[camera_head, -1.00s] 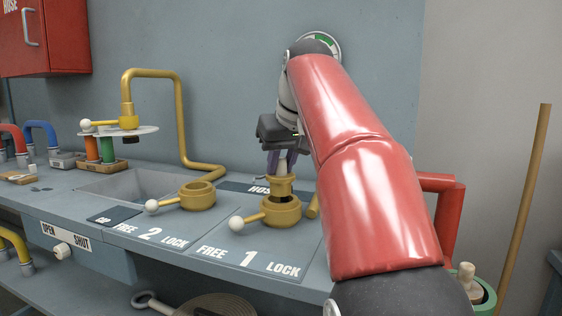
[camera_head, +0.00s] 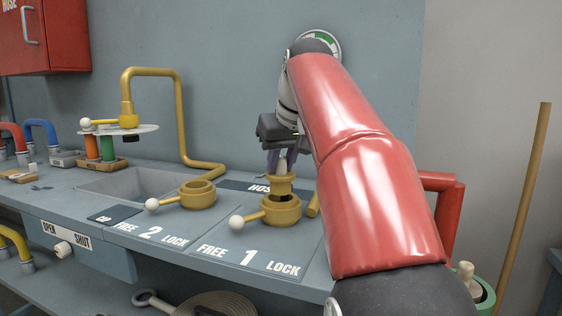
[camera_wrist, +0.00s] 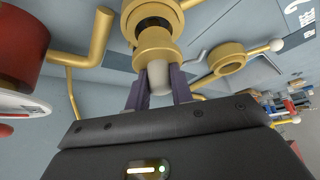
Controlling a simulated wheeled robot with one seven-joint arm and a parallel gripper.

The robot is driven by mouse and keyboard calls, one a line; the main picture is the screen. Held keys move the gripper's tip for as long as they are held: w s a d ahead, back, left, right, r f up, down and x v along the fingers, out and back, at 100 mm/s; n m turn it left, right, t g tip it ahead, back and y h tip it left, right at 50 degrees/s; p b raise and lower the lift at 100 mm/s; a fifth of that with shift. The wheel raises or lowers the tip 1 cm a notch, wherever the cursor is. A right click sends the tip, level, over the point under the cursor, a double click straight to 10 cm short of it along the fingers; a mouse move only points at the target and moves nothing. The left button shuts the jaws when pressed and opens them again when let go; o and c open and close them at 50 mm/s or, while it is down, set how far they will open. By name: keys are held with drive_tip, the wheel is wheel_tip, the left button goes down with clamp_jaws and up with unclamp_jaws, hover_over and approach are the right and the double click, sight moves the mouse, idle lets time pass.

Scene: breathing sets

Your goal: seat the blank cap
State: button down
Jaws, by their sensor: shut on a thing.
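The blank cap, a brass plug (camera_head: 280,184) with a pale stem, is in my gripper over socket 1. My gripper (camera_wrist: 158,88) is shut on the pale knob of the cap (camera_wrist: 158,50), with a purple finger on each side. Socket 1 is a brass ring (camera_head: 286,212) with a white-knobbed lever pointing left, towards FREE. Part of its dark opening shows below the cap, so the cap looks just above or at the ring's mouth. The wrist view also shows the ring of socket 1 (camera_wrist: 138,12) with its dark bore beyond the cap.
Socket 2 (camera_head: 198,194) is an empty brass ring to the left, its lever also pointing left. A sink basin (camera_head: 125,183) and a bent brass pipe (camera_head: 181,110) lie behind it. A short brass peg (camera_head: 313,205) stands close to the right of socket 1.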

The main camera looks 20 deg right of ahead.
sight(283, 168)
drive_tip(key=shift+f+b, duration=0.8)
drive_tip(key=shift+f, duration=0.6)
idle(0.4)
drive_tip(key=c, duration=1.1)
unclamp_jaws()
drive_tip(key=shift+c, duration=0.2)
drive_tip(key=p+v, duration=0.2)
drive_tip(key=v, duration=0.5)
drive_tip(key=shift+s+r, duration=0.2)
drive_tip(key=shift+r, duration=0.15)
